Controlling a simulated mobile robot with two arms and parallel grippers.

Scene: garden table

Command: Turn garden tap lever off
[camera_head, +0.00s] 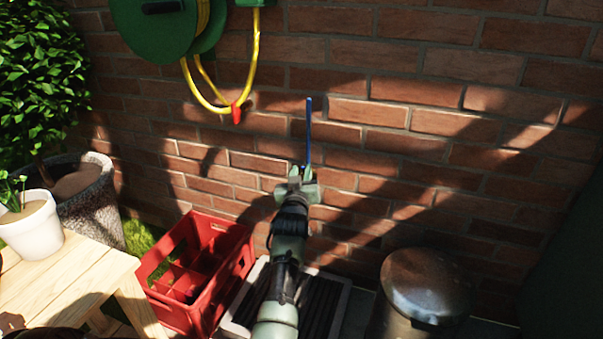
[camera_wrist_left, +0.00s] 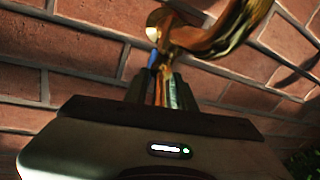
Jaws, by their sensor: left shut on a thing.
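The tap's blue lever (camera_head: 308,130) stands upright against the brick wall in the head view, with its lower end at my left gripper (camera_head: 305,176). In the left wrist view the brass tap (camera_wrist_left: 222,38) comes out of a round plate on the wall, and a bit of the blue lever (camera_wrist_left: 153,60) shows beside the fingers. My left gripper (camera_wrist_left: 161,92) is shut on the lever, just by the tap body. The fingers hide the gripped part. In the head view my arm and gripper hide the tap body. My right gripper is in neither view.
A green hose reel (camera_head: 155,35) with a yellow hose (camera_head: 253,60) hangs on the wall. Below are a red crate (camera_head: 236,262), a metal bin (camera_head: 425,285), a wooden table (camera_head: 75,268) with a white pot (camera_head: 32,226), and a stone planter (camera_head: 92,205).

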